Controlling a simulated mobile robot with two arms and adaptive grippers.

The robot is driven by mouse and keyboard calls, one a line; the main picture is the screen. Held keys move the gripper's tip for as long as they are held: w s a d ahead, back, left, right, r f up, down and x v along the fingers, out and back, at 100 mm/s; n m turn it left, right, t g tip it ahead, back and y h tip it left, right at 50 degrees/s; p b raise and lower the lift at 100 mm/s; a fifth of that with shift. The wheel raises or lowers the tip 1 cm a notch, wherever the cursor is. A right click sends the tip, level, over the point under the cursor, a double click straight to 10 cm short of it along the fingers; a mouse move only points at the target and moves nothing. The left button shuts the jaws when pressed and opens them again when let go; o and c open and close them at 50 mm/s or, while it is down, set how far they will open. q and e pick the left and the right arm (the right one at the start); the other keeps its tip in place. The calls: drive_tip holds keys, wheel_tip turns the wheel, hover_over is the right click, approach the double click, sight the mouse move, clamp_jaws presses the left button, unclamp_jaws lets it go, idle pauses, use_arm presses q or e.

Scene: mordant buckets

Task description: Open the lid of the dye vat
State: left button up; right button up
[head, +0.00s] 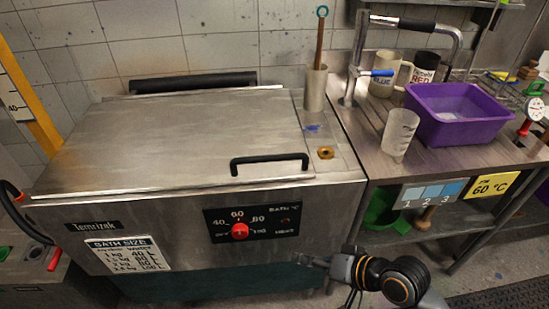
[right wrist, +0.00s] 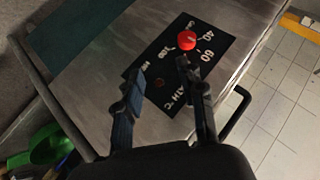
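The dye vat (head: 180,225) is a steel box with a flat steel lid (head: 180,135) lying shut on top. A black bar handle (head: 270,158) sits near the lid's front right. My right gripper (head: 308,261) is in front of the vat's front face, below and slightly right of the handle. In the right wrist view my right gripper (right wrist: 162,80) is open and empty, its two fingers apart in front of the black control panel. The lid handle (right wrist: 236,112) shows there to the right of the fingers, apart from them. My left gripper is not in view.
A red knob (head: 240,230) is on the front panel. A cup with a stick (head: 316,90) and a brass fitting (head: 326,153) are on the vat's right strip. The right bench holds a purple tub (head: 460,128), a clear beaker (head: 399,135) and a tap (head: 358,60).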

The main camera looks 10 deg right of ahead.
drive_tip(key=w+r+m+t+y, duration=0.2)
drive_tip(key=w+r+m+y, duration=0.1)
drive_tip(key=w+r, duration=0.3)
drive_tip(key=m+t+y, duration=0.1)
drive_tip(key=m+t, duration=0.1)
drive_tip(key=m, duration=0.4)
approach(278, 160)
drive_tip(key=p+x, duration=0.2)
drive_tip(key=x, duration=0.8)
drive_tip(key=shift+p, duration=0.35)
drive_tip(key=shift+w+a+f, duration=0.1)
drive_tip(key=shift+w+a, duration=0.3)
drive_tip(key=shift+w, duration=0.1)
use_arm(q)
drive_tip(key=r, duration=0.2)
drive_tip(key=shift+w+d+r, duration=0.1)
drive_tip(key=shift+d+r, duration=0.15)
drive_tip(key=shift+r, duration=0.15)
use_arm(e)
clamp_jaws()
